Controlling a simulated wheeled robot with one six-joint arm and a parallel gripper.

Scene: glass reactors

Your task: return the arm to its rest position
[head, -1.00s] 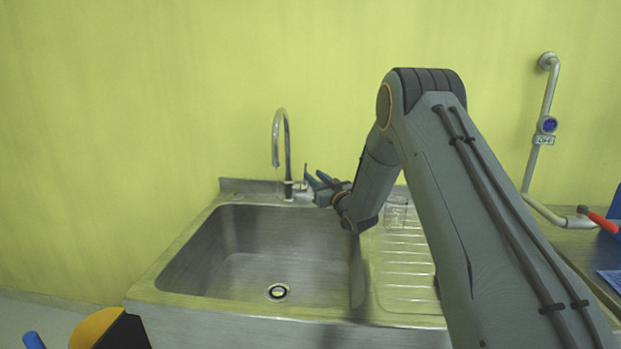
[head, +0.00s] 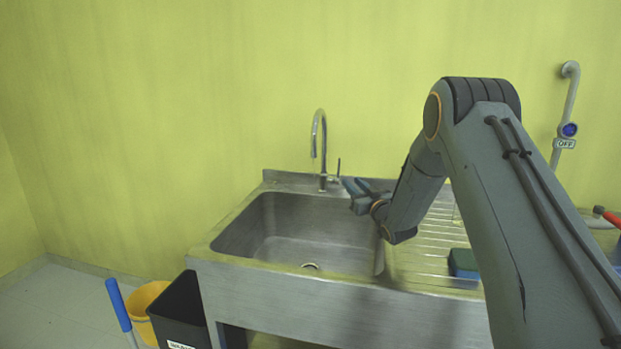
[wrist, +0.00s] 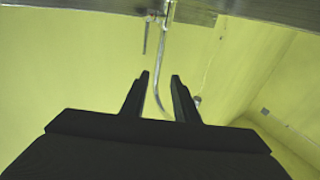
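My arm (head: 490,170) is grey, raised and bent at the elbow, reaching from the lower right over the sink's drainboard. My gripper (head: 347,184) is near the right rear of the sink basin, with its fingers pointing left toward the tap (head: 321,145). In the wrist view, the two dark fingers (wrist: 159,76) stand apart with nothing between them. The tap shows beyond them, upside down in that view. The forearm hides part of the drainboard.
A steel sink (head: 235,262) stands against the yellow wall. A blue and green sponge (head: 463,264) lies on the drainboard (head: 425,245). A black bin (head: 178,307) and yellow bucket (head: 140,298) stand left of it. A pipe with an "OFF" tag (head: 565,144) is at right.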

